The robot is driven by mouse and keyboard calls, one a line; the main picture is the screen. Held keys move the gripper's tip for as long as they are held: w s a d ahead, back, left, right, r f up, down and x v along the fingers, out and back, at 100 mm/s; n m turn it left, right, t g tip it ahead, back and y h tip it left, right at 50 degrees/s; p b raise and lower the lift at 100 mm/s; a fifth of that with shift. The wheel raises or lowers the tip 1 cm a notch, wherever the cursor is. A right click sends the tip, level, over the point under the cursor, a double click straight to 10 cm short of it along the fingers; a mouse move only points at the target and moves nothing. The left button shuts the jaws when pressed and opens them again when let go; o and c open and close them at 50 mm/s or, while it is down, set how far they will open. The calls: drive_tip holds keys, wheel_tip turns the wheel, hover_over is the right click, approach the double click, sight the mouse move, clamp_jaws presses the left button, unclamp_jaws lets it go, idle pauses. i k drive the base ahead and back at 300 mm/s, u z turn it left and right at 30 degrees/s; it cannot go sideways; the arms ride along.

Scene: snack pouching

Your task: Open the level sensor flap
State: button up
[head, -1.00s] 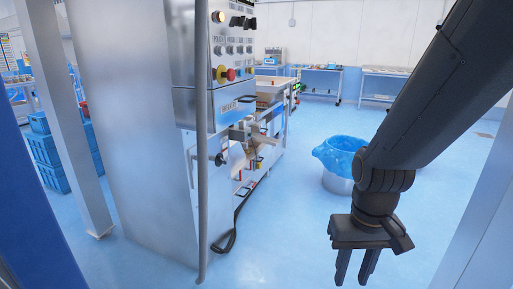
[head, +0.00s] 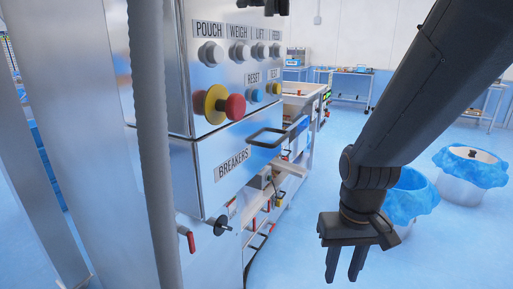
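I cannot pick out a part marked as the level sensor flap. The steel machine cabinet (head: 160,60) stands at the left and centre. Its front has a sloped button panel, and below it a cover (head: 208,158) labelled BREAKERS, which sits closed with a dark bar handle (head: 267,138). A black knob or crank (head: 219,226) and a red lever (head: 188,239) stick out lower down. My gripper (head: 344,265) hangs at the right, pointing down, its fingers apart with nothing between them. It is clear of the machine.
A red stop button (head: 236,107) on a yellow collar juts from the panel. A grey post (head: 157,150) stands close in front. Two bins with blue liners, one (head: 412,195) behind my gripper and one (head: 470,170) farther right, stand on the floor. Open floor lies between.

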sight(280, 201)
drive_tip(key=z, duration=0.25)
drive_tip(key=i, duration=0.9)
drive_tip(key=z, duration=0.7)
drive_tip(key=i, duration=1.3)
drive_tip(key=u, duration=0.6)
drive_tip(key=i, duration=0.8)
drive_tip(key=u, duration=0.35)
